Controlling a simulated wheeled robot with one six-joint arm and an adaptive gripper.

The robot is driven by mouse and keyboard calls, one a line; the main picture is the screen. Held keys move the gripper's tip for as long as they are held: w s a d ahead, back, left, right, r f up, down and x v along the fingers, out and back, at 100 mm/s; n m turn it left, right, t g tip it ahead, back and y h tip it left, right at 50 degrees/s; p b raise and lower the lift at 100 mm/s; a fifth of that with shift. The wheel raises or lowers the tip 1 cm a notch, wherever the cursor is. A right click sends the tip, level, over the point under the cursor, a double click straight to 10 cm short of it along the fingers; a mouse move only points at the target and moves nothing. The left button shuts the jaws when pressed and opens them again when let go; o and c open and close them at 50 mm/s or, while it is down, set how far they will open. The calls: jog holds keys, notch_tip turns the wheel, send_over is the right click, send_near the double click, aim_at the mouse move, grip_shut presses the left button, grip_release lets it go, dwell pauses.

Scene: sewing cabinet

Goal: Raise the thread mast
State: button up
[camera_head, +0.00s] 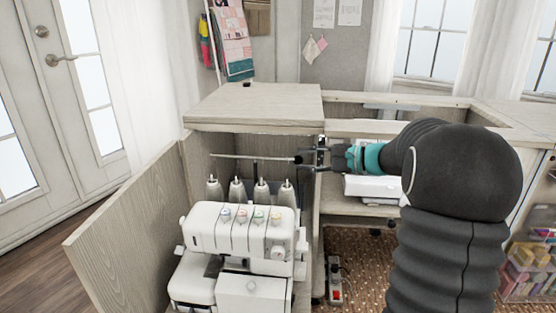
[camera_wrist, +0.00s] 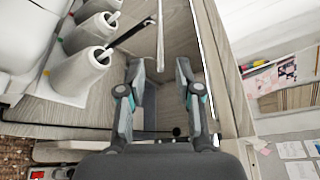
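The thread mast shows in the head view as a thin pale crossbar (camera_head: 250,157) on a short dark post (camera_head: 255,168). It stands behind the white serger (camera_head: 240,240) and its several thread cones (camera_head: 238,189). In the wrist view the crossbar (camera_wrist: 160,35) points toward my gripper, and the dark post (camera_wrist: 132,32) slants beside it. My gripper (camera_head: 312,157) is at the crossbar's right end. In the wrist view its fingers (camera_wrist: 160,72) are apart, with the near end of the bar in line with the gap. I cannot tell whether either finger touches it.
The serger sits in an open cabinet bay with a wooden door (camera_head: 125,230) at left and a cabinet top (camera_head: 255,105) above behind. A divider panel (camera_head: 318,230) stands right of the bay. A white machine (camera_head: 370,187) sits on the shelf under my arm.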

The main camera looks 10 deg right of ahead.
aim_at(281, 159)
jog(key=x, duration=0.9)
grip_shut()
